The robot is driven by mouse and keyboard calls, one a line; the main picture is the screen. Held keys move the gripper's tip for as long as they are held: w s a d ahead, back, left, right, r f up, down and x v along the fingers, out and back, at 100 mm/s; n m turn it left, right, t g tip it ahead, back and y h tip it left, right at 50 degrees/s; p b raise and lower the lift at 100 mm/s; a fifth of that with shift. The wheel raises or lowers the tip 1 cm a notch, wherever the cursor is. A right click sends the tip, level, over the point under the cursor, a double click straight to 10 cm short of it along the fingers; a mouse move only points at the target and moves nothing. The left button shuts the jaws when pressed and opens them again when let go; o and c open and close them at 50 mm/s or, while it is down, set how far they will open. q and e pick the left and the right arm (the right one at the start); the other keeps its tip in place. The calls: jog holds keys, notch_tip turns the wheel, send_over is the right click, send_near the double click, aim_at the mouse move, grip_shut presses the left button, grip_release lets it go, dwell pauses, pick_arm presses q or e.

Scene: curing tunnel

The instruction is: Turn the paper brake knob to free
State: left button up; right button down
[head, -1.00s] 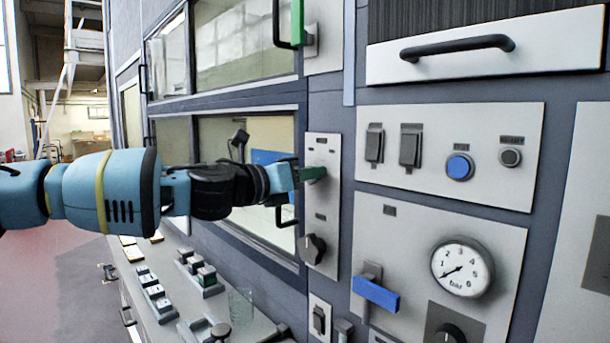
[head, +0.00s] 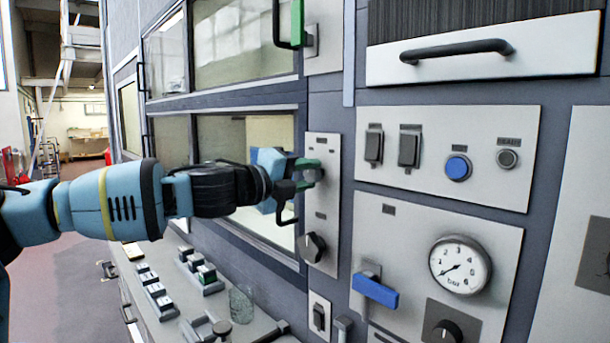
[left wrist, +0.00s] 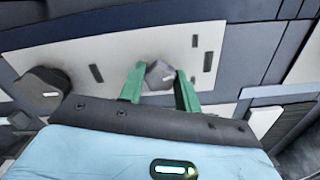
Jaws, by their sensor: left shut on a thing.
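A narrow light panel (head: 322,215) carries two dark knobs. The upper knob (left wrist: 160,75) is between the green fingers of my left gripper (head: 306,174), which is shut on it. In the left wrist view the fingers (left wrist: 160,88) stand on either side of this grey knob. In the head view the fingers mostly cover it. The lower knob (head: 314,246) is free, with a pale mark on its face; it also shows in the left wrist view (left wrist: 42,90). The labels are too small to read. My right gripper is not in view.
To the right are a pressure gauge (head: 460,265), a blue lever (head: 375,291) and a blue button (head: 458,167). A green handle (head: 297,22) is above. Below my arm, a ledge (head: 165,330) carries switch blocks and a clear glass (head: 241,304).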

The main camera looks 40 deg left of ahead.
pick_arm(q)
jog(key=n, duration=0.4)
jog(key=shift+f, duration=0.1)
jog(key=shift+n, duration=0.8)
jog(key=o, duration=1)
